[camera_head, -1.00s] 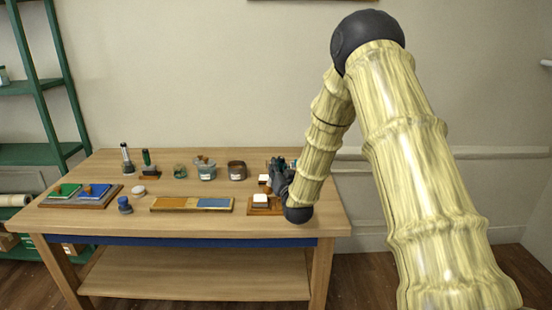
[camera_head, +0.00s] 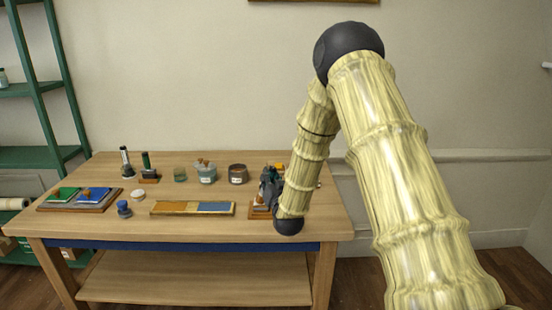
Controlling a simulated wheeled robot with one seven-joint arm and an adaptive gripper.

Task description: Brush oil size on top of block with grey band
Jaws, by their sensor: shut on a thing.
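My gripper (camera_head: 268,188) is dark and low over the right end of the table, above a small brown wooden base (camera_head: 258,213). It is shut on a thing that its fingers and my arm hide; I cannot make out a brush. The pale block on that base is now mostly covered by the gripper, and no grey band can be made out. I cannot tell whether the held thing touches the block. A brown jar (camera_head: 238,174) and a grey-blue labelled jar (camera_head: 205,174) stand left of the gripper; which holds oil size is unclear.
Further left are a small blue-capped jar (camera_head: 124,209), a white round piece (camera_head: 138,194), upright tools and a board with green and blue pads (camera_head: 80,199). The front middle of the table (camera_head: 190,228) is clear.

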